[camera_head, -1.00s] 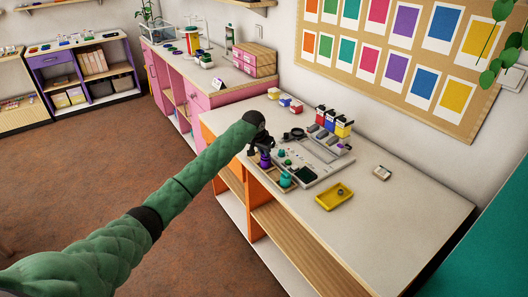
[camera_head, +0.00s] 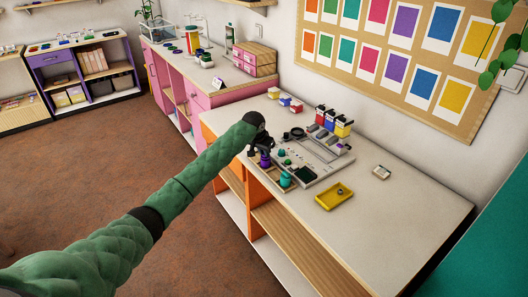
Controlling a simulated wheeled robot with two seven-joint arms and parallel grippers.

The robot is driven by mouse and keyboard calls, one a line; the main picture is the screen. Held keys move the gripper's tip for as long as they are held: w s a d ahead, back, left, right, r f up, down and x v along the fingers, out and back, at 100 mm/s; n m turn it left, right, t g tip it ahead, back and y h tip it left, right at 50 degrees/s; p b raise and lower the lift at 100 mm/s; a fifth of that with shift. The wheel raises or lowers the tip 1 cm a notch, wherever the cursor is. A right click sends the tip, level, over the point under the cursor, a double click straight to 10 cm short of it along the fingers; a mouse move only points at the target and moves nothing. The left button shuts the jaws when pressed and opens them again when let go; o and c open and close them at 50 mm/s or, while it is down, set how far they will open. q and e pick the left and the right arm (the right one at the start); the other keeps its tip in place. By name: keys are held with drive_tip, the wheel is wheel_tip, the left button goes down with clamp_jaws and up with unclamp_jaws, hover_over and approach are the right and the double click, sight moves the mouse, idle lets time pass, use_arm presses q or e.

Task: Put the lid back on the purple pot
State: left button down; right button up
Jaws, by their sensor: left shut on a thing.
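The purple pot (camera_head: 265,161) stands at the left front edge of the white-topped table, beside the grey board. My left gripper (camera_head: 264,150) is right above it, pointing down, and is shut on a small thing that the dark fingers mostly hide. I cannot make out the held thing or whether it touches the pot. My right gripper is not in view.
A grey bead board (camera_head: 318,166) lies right of the pots. Red, blue and yellow boxes (camera_head: 343,128) stand behind it. A yellow tray (camera_head: 334,197) lies in front.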

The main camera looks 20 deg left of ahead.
use_arm(q)
drive_tip(key=shift+p, duration=0.5)
idle(0.6)
idle(0.3)
drive_tip(key=c, duration=0.9)
unclamp_jaws()
drive_tip(key=shift+r, duration=0.1)
drive_tip(key=shift+r+p, duration=3.1)
drive_tip(key=shift+r, duration=0.35)
